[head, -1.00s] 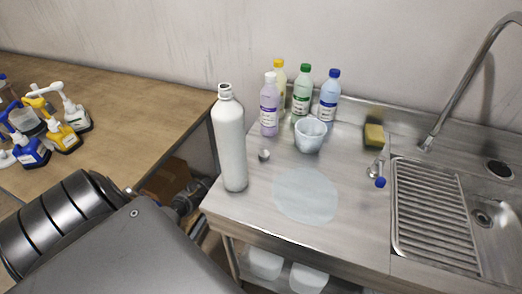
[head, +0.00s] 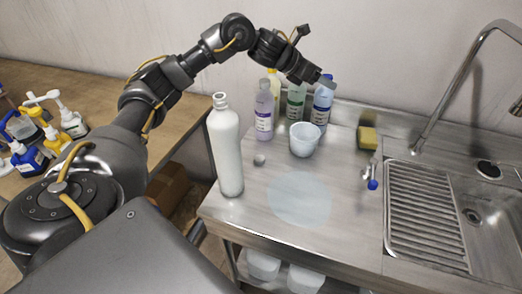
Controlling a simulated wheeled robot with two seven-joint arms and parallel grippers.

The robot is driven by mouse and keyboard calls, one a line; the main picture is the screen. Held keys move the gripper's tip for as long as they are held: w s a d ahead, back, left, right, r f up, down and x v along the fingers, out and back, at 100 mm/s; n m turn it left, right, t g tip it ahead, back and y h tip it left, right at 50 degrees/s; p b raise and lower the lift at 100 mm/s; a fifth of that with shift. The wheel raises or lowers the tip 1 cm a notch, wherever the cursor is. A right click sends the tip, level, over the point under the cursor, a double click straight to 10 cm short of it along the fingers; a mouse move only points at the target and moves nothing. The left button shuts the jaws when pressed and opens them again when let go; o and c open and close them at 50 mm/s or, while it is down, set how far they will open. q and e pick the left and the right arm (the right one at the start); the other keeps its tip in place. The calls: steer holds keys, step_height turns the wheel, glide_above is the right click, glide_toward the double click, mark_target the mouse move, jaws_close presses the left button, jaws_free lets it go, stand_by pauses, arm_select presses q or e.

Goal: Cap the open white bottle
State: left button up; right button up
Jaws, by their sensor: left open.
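The tall white bottle (head: 227,152) stands upright at the left end of the steel counter. Its neck (head: 220,101) is bare, with no cap on it. A small round grey-white piece (head: 259,160), which looks like a cap, lies on the counter just right of the bottle. My left gripper (head: 313,62) is open and empty. It is raised at the back, up and right of the bottle neck, and overlaps the tops of the green and blue bottles in the picture. I cannot tell its exact distance from them. My right gripper is out of view.
Purple (head: 263,110), yellow, green and blue-labelled bottles (head: 323,104) stand at the back behind a white cup (head: 304,139). A sponge (head: 367,139), a blue-tipped fixture (head: 372,180) and the sink (head: 432,215) are right. A pale round patch (head: 299,198) marks otherwise clear counter.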

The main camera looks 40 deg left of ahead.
arm_select(q)
steer(key=s+f+m+g+y+p, duration=0.1)
steer(key=s+f+m+g+y, duration=0.1)
steer(key=s+f+m+g, duration=0.35)
steer(key=m+g+y+p, duration=0.1)
steer(key=m+g+y, duration=0.2)
steer(key=g+y, duration=0.15)
glide_above(258, 158)
step_height(258, 158, down, 7)
steer(key=shift+t, duration=0.3)
steer(key=shift+f, duration=2.8)
